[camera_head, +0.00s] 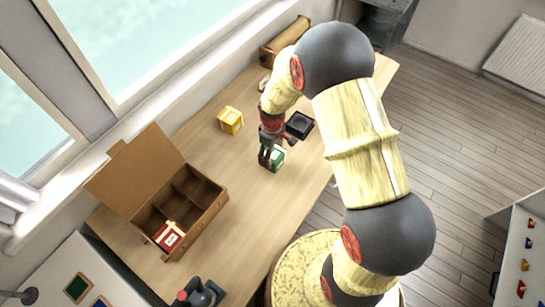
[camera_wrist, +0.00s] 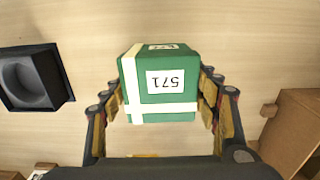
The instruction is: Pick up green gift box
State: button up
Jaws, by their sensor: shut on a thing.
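The green gift box (camera_wrist: 160,66) has white ribbon bands and white labels, one reading 571. In the wrist view it sits between the two fingers of my gripper (camera_wrist: 162,100), which are shut on it. In the head view the green box (camera_head: 275,160) is at the table's right side, under my gripper (camera_head: 266,155), partly hidden by the fingers. It is at or close to the table top; I cannot tell whether it touches.
A black square tray (camera_head: 299,124) lies just beyond the green box. A yellow box (camera_head: 230,120) stands to the left. An open brown compartment box (camera_head: 213,213) holds a red box (camera_head: 169,236). A wooden box (camera_head: 284,42) stands at the far end. Table between is clear.

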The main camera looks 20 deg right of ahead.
jog(key=c, duration=0.4)
jog(key=shift+r, duration=0.1)
jog(key=shift+c, duration=0.4)
